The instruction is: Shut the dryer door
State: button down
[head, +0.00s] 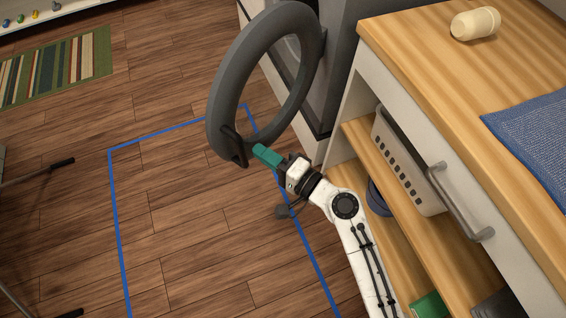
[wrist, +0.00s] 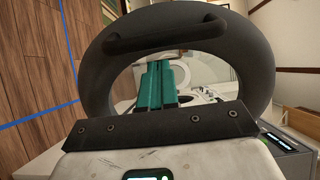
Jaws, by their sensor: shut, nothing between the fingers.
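The dryer door (head: 222,100) is a thick dark grey ring. It stands open, swung out over the floor in front of the dryer (head: 345,45), at the upper middle of the head view. A dark handle (head: 234,147) sits on the ring's lower edge. My gripper (head: 266,155) has teal fingers, shut and empty, just right of the handle; whether they touch the door I cannot tell. In the wrist view the ring (wrist: 100,70) and its bar handle (wrist: 165,36) fill the upper part, with the shut teal fingers (wrist: 158,80) in front of the ring's opening.
A wooden-topped counter (head: 420,50) with a drawer handle (head: 458,205) stands close on the right. Blue tape (head: 117,220) marks clear floor at left.

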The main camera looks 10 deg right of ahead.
aim_at(248, 144)
jog(key=shift+x, duration=2.4)
